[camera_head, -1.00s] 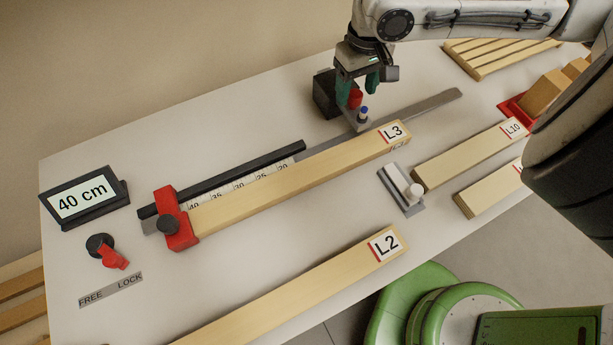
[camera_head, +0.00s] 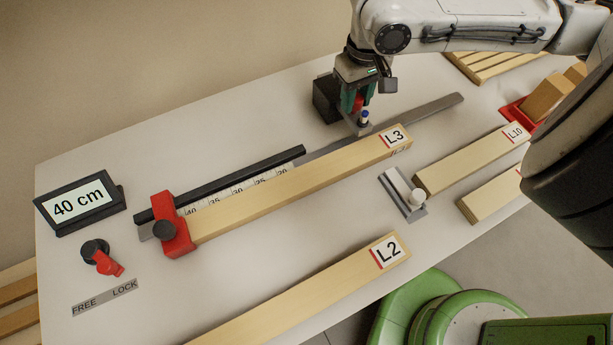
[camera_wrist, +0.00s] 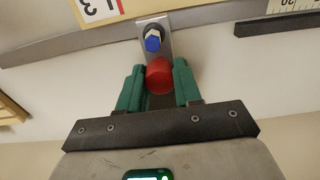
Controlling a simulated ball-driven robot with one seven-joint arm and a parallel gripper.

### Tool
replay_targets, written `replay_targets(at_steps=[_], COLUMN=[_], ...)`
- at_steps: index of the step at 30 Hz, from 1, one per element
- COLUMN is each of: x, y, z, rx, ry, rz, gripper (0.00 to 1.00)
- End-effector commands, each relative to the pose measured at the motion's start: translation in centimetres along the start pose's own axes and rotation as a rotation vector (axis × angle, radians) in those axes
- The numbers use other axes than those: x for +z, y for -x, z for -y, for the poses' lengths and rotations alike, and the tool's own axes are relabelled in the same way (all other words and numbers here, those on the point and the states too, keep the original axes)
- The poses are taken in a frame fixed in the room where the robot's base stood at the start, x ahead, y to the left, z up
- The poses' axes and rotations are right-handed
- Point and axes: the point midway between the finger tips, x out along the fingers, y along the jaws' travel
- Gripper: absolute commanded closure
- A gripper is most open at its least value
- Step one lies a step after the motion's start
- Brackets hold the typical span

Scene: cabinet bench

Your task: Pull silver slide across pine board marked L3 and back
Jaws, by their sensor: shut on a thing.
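The silver slide (camera_head: 356,126) sits on the long grey rail (camera_head: 425,110) behind the pine board marked L3 (camera_head: 290,186), near the board's labelled right end. It carries a red knob (camera_wrist: 159,75) and a blue-tipped bolt (camera_wrist: 153,42). My gripper (camera_head: 356,100) reaches down from above with its green fingers on both sides of the red knob, shut on it. In the wrist view, my gripper (camera_wrist: 159,85) holds the knob between the fingertips. The L3 label (camera_wrist: 98,8) shows there at the top. Part of the knob is hidden by the fingers.
A red stop block (camera_head: 173,228) clasps the left end of L3, beside a ruler (camera_head: 235,192) and black bar. A display (camera_head: 78,201) reads 40 cm. A red lever (camera_head: 108,263) stands above a FREE/LOCK plate. Boards L2 (camera_head: 330,285) and L10 (camera_head: 470,160) lie nearby.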

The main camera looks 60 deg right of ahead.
Motion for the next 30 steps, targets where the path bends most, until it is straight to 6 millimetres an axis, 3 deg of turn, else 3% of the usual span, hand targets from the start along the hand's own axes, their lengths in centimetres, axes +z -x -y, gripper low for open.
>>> replay_targets(at_steps=[30], x=[3.8], y=[0.1], z=[-0.2], rx=[0.001], ry=[-0.003], rz=[0.004], gripper=[0.83])
